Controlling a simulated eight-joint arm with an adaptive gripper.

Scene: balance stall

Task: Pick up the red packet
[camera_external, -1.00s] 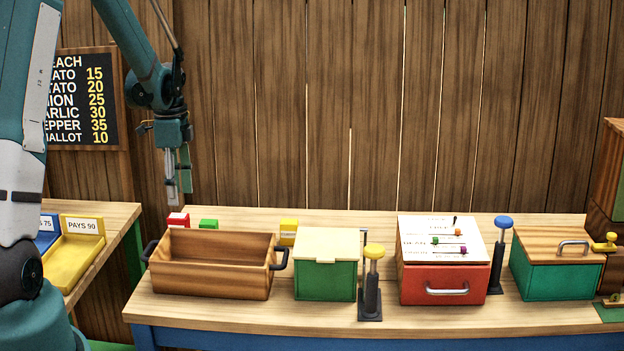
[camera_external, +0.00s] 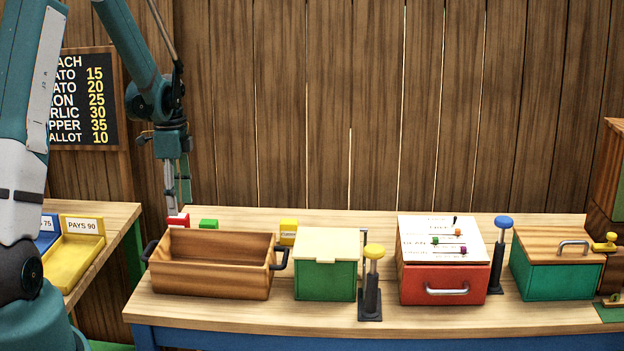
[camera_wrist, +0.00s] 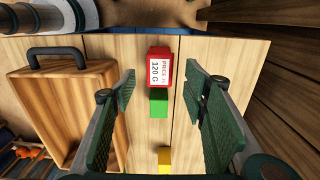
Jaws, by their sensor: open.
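The red packet (camera_external: 178,220) stands on the table behind the left end of the wooden box, partly hidden by it in the external view. In the wrist view the red packet (camera_wrist: 160,68) shows a white label reading 120 G. My gripper (camera_external: 178,212) points down above and near the red packet. In the wrist view my gripper (camera_wrist: 160,85) has its two green fingers wide apart, with the packet seen between and beyond their tips. Nothing is between the fingers in hold.
A green packet (camera_wrist: 158,103) lies close beside the red one, and a yellow packet (camera_wrist: 164,160) is farther along. The wooden box (camera_external: 215,275) with black handles (camera_external: 150,252) stands in front. A plank wall (camera_external: 330,120) rises behind the table (camera_external: 240,314).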

